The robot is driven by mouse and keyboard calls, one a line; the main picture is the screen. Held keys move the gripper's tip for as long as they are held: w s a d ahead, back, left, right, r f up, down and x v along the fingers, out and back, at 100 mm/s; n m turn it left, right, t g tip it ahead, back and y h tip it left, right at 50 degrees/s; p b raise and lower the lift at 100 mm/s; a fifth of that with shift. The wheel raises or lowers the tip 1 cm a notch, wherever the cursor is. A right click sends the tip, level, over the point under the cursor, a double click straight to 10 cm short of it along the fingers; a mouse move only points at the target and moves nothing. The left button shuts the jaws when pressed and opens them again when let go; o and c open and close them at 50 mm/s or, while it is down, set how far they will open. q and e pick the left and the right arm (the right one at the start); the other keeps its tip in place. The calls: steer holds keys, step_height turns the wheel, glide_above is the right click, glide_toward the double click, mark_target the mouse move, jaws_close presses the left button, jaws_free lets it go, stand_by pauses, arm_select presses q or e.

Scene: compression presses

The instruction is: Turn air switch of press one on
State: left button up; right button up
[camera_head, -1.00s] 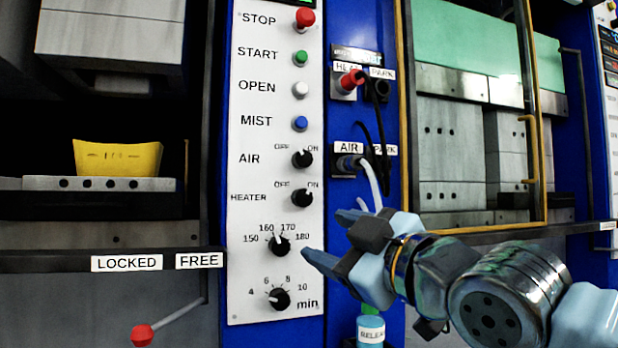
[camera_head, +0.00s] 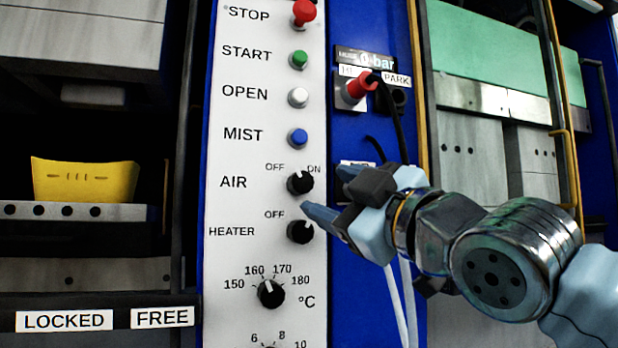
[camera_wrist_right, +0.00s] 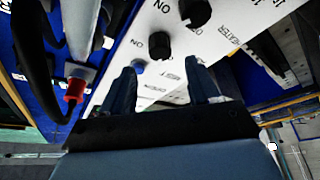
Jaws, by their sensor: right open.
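The black AIR knob (camera_head: 300,182) sits on the white control panel (camera_head: 240,120), with OFF and ON printed above it. Its small white mark is near the top; which label it points to I cannot tell. My right gripper (camera_head: 322,190) is open and empty, just right of the AIR and HEATER knobs, with one fingertip near them. In the wrist view the open fingers (camera_wrist_right: 161,72) point towards the panel, with the AIR knob (camera_wrist_right: 160,45) beyond and between the tips, apart from them. My left gripper is not in view.
The black HEATER knob (camera_head: 300,231) is just below, and the blue MIST button (camera_head: 297,138) just above. A yellow block (camera_head: 85,180) lies in the left press.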

mark_target(305, 183)
steer(key=p+x, duration=0.1)
steer(key=x, duration=0.5)
steer(key=shift+a, duration=0.1)
